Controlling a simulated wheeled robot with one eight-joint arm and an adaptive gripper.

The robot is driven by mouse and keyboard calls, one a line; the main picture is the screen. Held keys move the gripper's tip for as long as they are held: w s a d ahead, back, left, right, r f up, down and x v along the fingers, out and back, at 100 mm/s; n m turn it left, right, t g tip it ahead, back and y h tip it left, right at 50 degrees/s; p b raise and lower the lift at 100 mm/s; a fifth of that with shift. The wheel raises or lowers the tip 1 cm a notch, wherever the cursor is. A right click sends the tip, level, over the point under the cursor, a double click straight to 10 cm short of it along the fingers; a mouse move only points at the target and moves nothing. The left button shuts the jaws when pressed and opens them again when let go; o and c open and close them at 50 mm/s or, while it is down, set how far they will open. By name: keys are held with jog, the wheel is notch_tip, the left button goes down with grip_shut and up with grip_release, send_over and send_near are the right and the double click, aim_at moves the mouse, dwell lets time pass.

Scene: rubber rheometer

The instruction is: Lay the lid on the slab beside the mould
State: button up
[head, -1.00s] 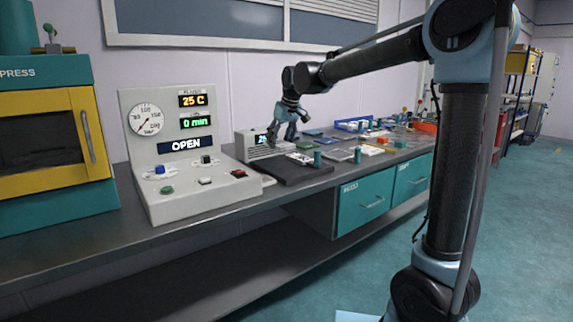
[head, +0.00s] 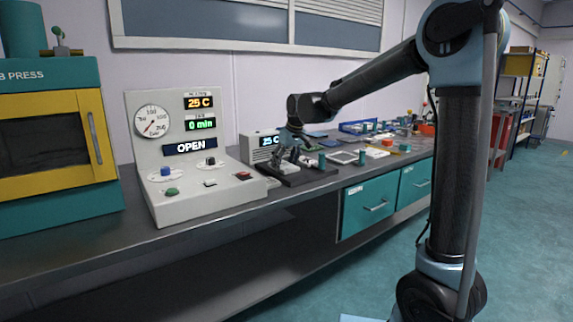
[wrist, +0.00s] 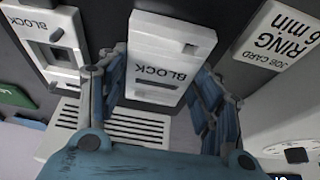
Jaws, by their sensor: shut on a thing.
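My gripper (wrist: 162,72) has its blue fingers on both sides of a pale lid (wrist: 175,35) marked BLOCK and is shut on it. The pale mould (wrist: 62,57), also marked BLOCK and with a square recess, lies to the left of the lid in the wrist view, with a gap between. Both are over the dark slab (wrist: 104,18). In the head view my gripper (head: 289,160) is low over the slab (head: 318,178). I cannot tell whether the lid touches the slab.
A job card (wrist: 280,38) reads RING 6 min. The control console (head: 200,190) and yellow-doored press (head: 45,145) stand to the left. Small items crowd the bench to the right.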

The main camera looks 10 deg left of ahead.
jog(key=shift+f, duration=0.2)
jog(key=o, duration=1.3)
jog(key=shift+r, duration=0.35)
jog(key=v, duration=1.1)
jog(key=shift+s+d+r, duration=0.2)
jog(key=shift+d+r, duration=0.05)
jog(key=shift+r, duration=0.05)
